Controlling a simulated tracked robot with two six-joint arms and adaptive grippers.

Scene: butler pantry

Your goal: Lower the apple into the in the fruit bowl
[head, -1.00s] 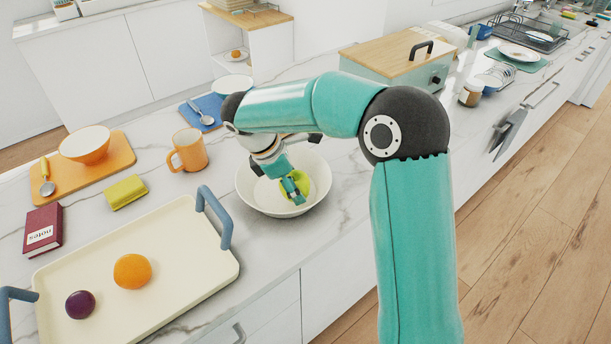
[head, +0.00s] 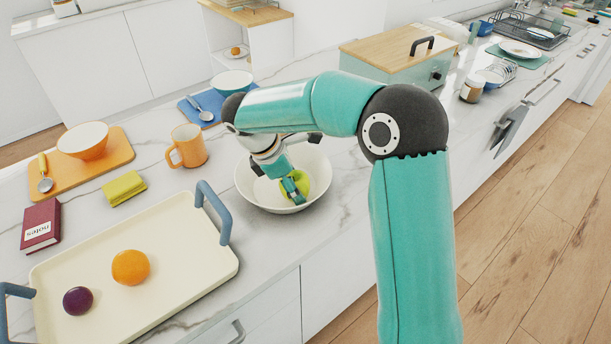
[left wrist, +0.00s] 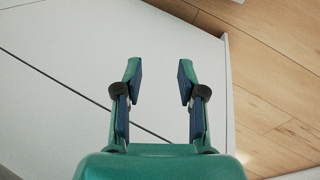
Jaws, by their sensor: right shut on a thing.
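The white fruit bowl (head: 320,178) stands on the marble counter near its front edge. My right gripper (head: 296,187) reaches down inside the bowl. It is shut on the yellow-green apple (head: 284,190), which is partly hidden by the fingers. The apple is low in the bowl; I cannot tell whether it touches the bottom. My left gripper (left wrist: 158,82) shows in the left wrist view, open and empty, with white cabinet fronts and wood floor behind it.
A cream tray (head: 195,270) with an orange (head: 130,267) and a plum (head: 78,300) lies left of the bowl. An orange mug (head: 188,147) stands just beyond the tray. A teal box with a wooden lid (head: 395,58) stands behind my right arm.

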